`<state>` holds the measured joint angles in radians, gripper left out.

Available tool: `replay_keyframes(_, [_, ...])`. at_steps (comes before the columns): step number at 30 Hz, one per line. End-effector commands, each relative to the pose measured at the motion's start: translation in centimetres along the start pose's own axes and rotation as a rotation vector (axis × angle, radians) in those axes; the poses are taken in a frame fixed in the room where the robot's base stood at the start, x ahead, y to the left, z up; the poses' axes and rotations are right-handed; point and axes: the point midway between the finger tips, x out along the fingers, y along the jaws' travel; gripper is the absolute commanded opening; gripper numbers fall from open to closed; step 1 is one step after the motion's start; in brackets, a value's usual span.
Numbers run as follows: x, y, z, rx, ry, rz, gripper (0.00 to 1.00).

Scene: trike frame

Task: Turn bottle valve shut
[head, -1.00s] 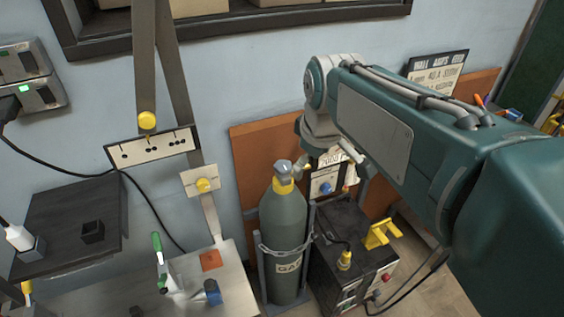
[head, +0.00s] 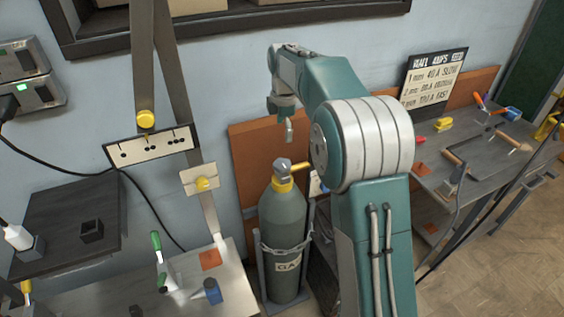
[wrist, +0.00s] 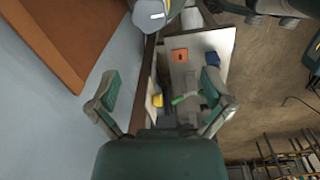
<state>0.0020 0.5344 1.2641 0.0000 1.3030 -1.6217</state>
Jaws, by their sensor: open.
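The dark grey-green gas bottle (head: 284,225) stands upright, with a chain around it and a GAS label low on its front. Its grey valve top (head: 282,166) sits above a yellow collar (head: 282,185). A yellow handle (head: 301,165) sticks out to the right from the valve. My gripper (head: 289,130) hangs a little above the valve, apart from it; its fingers are small in the head view. In the wrist view my gripper (wrist: 162,108) is open, with nothing between its fingers. Part of the bottle (wrist: 152,14) shows at the top edge there.
A workbench (head: 185,270) with a green-handled tool (head: 157,242) and a blue item (head: 212,291) stands left of the bottle. An orange-brown panel (head: 245,150) leans behind it. A tool bench (head: 470,150) stands farther right.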

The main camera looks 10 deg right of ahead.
Motion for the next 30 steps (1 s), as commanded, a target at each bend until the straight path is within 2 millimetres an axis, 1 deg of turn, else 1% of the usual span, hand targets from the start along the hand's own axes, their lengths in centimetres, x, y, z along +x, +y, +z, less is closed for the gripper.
replay_keyframes(1, [1.1,0.8,0.1,-0.04,0.001,-0.014,1.0])
replay_keyframes(3, [2.0,1.5,0.1,-0.089,0.002,-0.026,1.0])
replay_keyframes(7, [2.8,2.2,0.1,-0.14,0.005,-0.038,1.0])
replay_keyframes(11, [3.5,2.3,0.1,-0.151,0.005,-0.042,1.0])
replay_keyframes(13, [4.3,2.2,0.1,-0.15,0.005,-0.042,1.0])
replay_keyframes(24, [10.9,1.9,0.1,-0.148,0.005,-0.043,1.0])
replay_keyframes(27, [12.3,1.9,0.1,-0.148,0.005,-0.041,1.0])
replay_keyframes(30, [13.3,1.8,0.1,-0.148,0.005,-0.041,1.0])
